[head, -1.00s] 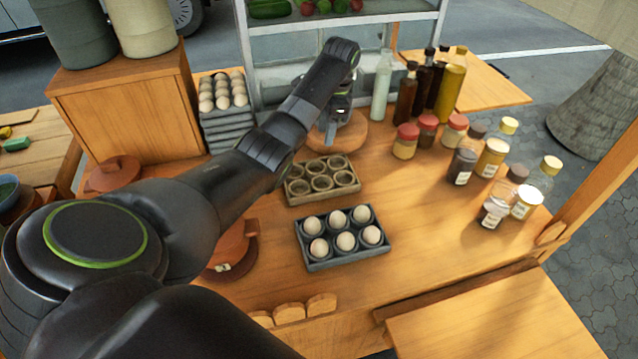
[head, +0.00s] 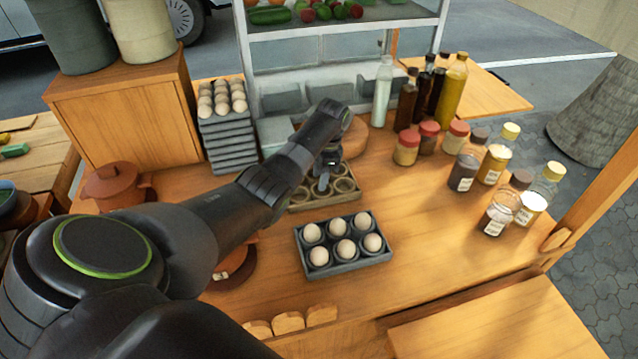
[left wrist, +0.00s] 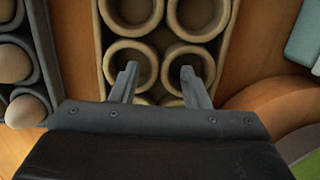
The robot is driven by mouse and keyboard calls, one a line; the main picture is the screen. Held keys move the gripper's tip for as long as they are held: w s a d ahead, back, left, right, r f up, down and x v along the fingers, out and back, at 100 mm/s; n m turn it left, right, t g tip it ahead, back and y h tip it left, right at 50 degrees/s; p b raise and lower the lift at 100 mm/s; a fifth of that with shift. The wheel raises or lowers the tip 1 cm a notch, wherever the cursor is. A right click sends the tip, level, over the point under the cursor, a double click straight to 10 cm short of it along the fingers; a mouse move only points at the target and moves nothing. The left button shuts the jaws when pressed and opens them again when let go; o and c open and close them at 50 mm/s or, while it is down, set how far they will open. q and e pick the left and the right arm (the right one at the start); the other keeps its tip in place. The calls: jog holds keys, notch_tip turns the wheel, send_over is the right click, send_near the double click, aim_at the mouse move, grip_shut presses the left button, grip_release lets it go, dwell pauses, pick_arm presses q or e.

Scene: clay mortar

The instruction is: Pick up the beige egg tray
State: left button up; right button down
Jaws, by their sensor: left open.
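The beige egg tray (head: 300,205) lies on the wooden counter, behind the grey tray of eggs. Its cups look empty. My left gripper (head: 322,188) is over it and hides part of it in the head view. In the left wrist view the beige tray (left wrist: 168,28) runs away from the gripper, and the open fingers (left wrist: 157,75) point at two of its cups. Nothing is between the fingers. I cannot tell whether the fingertips touch the tray. My right gripper is not in view.
A grey tray (head: 345,268) with several eggs sits close in front. A stack of grey egg trays (head: 229,140), a round wooden board (head: 352,148) and a glass shelf case stand behind. Jars and bottles (head: 406,147) are to the right. The counter's right front is clear.

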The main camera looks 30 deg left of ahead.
pick_arm(q)
jog(key=shift+f, duration=0.4)
jog(key=shift+c, duration=0.3)
grip_shut()
